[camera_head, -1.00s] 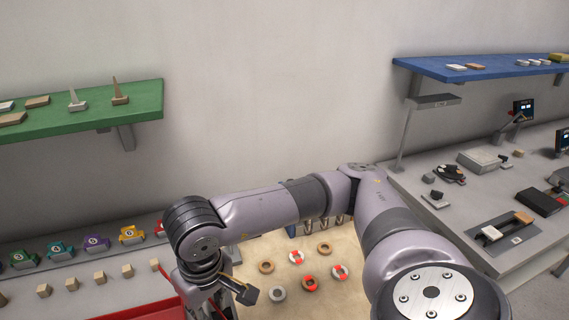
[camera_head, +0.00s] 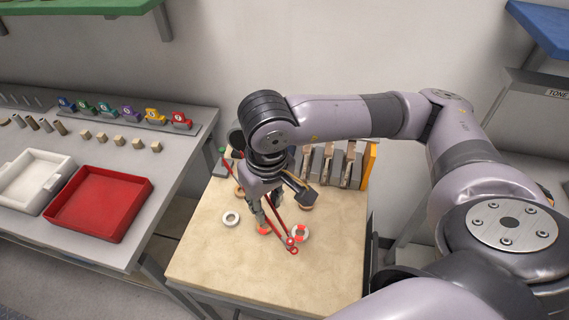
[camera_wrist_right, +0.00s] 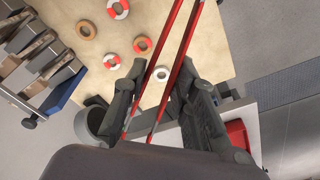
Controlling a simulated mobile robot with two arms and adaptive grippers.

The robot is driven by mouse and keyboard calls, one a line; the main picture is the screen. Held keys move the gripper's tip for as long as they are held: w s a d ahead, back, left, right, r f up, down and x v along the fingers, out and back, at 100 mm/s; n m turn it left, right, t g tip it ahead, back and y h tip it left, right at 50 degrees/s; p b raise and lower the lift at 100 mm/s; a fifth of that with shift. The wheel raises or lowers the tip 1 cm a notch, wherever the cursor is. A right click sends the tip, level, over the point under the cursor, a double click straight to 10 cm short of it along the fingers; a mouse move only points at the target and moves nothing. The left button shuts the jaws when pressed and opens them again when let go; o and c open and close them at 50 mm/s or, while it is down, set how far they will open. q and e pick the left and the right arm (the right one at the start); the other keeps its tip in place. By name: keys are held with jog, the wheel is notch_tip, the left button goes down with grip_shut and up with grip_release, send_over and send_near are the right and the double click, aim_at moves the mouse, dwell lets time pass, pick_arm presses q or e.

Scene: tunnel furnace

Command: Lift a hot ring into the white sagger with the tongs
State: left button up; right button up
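My right gripper (camera_head: 262,208) points down over the beige table and is shut around red tongs (camera_head: 281,225), which also run between its fingers in the right wrist view (camera_wrist_right: 177,65). The tong tips are near a red-and-white ring (camera_head: 300,233); I cannot tell whether they touch it. A red-marked ring (camera_head: 264,229) is partly hidden below the gripper. A white ring (camera_head: 231,218) lies to its left. Tan rings (camera_head: 240,190) (camera_head: 306,207) lie farther back, partly hidden. The white sagger (camera_head: 32,184) stands on the left bench, apparently empty. My left gripper is out of view.
A red tray (camera_head: 101,204) stands right of the sagger. Several coloured numbered blocks (camera_head: 130,112) and small tan cubes (camera_head: 119,140) line the bench behind. Tools hang in a rack (camera_head: 328,165) at the table's back. A gap separates bench and table. The table's front is clear.

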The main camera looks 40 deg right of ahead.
pick_arm(q)
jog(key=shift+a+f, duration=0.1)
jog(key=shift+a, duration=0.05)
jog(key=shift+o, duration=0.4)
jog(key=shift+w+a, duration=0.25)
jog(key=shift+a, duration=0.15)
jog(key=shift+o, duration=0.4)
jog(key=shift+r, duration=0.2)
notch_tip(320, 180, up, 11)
jog(key=p, duration=1.1)
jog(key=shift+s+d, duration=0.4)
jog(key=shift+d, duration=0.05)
pick_arm(e)
jog(key=w+a+m+g+y, duration=0.2)
jog(key=a+m+g+y, duration=0.2)
jog(key=m, duration=0.7)
jog(key=a+f+y, duration=0.1)
jog(key=y, duration=0.1)
jog(key=shift+w+a+y, duration=0.2)
jog(key=shift+w+y, duration=0.2)
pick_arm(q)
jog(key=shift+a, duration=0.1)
